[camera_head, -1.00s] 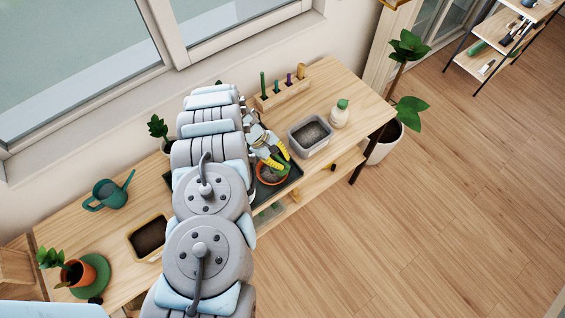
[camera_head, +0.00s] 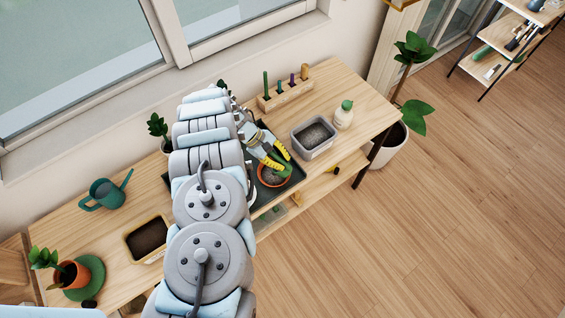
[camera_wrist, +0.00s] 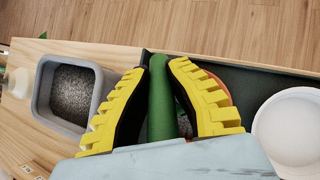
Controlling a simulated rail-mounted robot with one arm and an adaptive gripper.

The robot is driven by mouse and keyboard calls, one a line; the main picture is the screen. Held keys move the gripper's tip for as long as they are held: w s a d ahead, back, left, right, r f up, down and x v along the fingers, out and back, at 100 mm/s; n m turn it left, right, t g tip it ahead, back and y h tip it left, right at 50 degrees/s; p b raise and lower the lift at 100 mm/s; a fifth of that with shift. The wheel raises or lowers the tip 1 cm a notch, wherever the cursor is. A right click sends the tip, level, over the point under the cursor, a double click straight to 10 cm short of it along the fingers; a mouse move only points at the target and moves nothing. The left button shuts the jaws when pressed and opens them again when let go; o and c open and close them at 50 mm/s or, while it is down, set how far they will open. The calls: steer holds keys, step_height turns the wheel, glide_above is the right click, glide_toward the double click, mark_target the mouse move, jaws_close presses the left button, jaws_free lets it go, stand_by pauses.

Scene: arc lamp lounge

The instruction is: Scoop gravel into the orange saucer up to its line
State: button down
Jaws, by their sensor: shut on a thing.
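My gripper (camera_head: 277,160) has yellow fingers shut on a green scoop (camera_wrist: 160,108), gripped by what looks like its handle. In the head view the scoop's green part (camera_head: 286,170) is over the orange saucer (camera_head: 262,182). The saucer holds some grey material; its line and fill level cannot be made out. In the wrist view most of the saucer is hidden behind the fingers, with a bit of orange rim showing. A grey tub (camera_head: 326,151) of gravel (camera_head: 314,134) stands to the right; it shows at the left of the wrist view (camera_wrist: 42,100).
The saucer stands on a dark tray (camera_wrist: 252,82), with a white round dish (camera_wrist: 290,125) beside it. A green-capped bottle (camera_head: 344,116) and a tool rack (camera_head: 287,95) are close by. A soil tub (camera_head: 130,246) and a teal watering can (camera_head: 106,194) stand left of my arm.

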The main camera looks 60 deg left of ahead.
mark_target(274, 159)
steer(key=shift+s+a+f+t+h+b, duration=0.1)
steer(key=shift+s+a+t+h+b, duration=0.4)
steer(key=shift+b, duration=2.7)
steer(key=shift+s+a+f+t+h+b, duration=0.15)
steer(key=shift+t+h+b, duration=0.55)
steer(key=shift+b, duration=2.5)
steer(key=shift+s+a+t+h+b, duration=0.15)
steer(key=shift+a+t+h+b, duration=0.25)
steer(key=shift+b, duration=2.8)
steer(key=shift+s+a+t+h+b, duration=0.25)
steer(key=shift+h+b, duration=0.35)
steer(key=shift+b, duration=2.6)
